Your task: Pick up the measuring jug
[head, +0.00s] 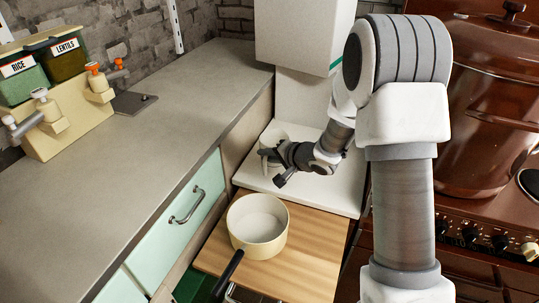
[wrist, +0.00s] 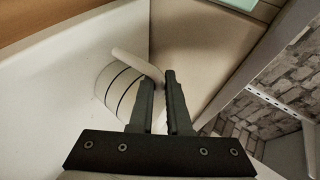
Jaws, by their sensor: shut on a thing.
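The measuring jug (wrist: 121,92) is a pale round vessel with dark lines around it and a looped handle (wrist: 136,64). In the wrist view my gripper (wrist: 158,78) has its fingers closed on the handle, with the jug's body to their left. In the head view the jug (head: 273,133) shows as a pale shape at the back left of a white surface (head: 320,193), partly hidden by my gripper (head: 268,155). I cannot tell whether its base touches the surface.
A cream saucepan (head: 257,222) with a dark handle stands on a wooden board (head: 290,280) in front. A grey worktop (head: 120,180) lies left, with a rack (head: 75,120) of labelled containers. A brown cooker with a large pot (head: 490,110) stands right.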

